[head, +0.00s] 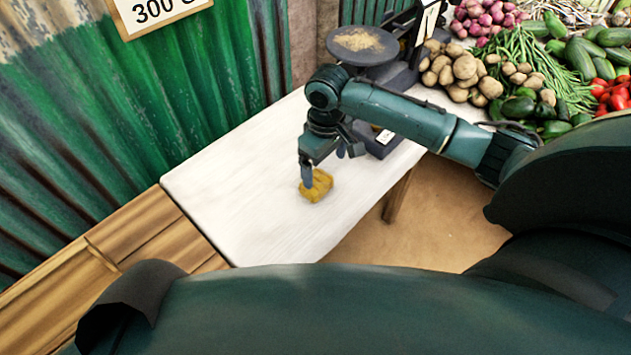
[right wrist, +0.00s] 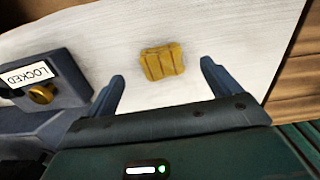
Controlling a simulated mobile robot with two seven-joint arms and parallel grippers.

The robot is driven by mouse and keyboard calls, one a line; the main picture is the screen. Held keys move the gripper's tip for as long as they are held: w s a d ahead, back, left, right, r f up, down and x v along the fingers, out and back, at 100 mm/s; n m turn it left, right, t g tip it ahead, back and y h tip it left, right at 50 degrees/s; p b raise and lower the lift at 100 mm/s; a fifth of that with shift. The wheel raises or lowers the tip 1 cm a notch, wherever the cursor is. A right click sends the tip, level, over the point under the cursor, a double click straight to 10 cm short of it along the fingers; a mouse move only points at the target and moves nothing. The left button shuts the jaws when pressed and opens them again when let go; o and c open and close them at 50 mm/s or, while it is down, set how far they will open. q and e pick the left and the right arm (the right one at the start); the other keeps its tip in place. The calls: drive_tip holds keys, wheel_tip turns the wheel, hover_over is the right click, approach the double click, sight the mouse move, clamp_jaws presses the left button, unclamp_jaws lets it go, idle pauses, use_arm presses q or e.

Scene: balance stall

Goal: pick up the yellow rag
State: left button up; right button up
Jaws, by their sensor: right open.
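The yellow rag (head: 320,187) lies folded on the white table (head: 225,190). My right gripper (head: 308,180) is right above the rag in the head view, and its finger hides part of the rag's left side. In the right wrist view the rag (right wrist: 162,61) lies on the table beyond the two fingertips, near the middle of the gap between them. The right gripper (right wrist: 162,75) is open with nothing between its fingers. My left gripper is not in view.
A dark scale (head: 362,45) with a round pan stands at the table's back. A box labelled LOCKED (right wrist: 65,80) with a brass lock is left in the right wrist view. Potatoes (head: 460,70) and other vegetables lie at the back right. The table left of the rag is clear.

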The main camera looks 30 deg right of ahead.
drive_tip(key=f, duration=0.8)
drive_tip(key=shift+w+a+b, duration=0.1)
drive_tip(key=shift+w+b, duration=0.2)
drive_tip(key=shift+w, duration=0.1)
drive_tip(key=c, duration=1.1)
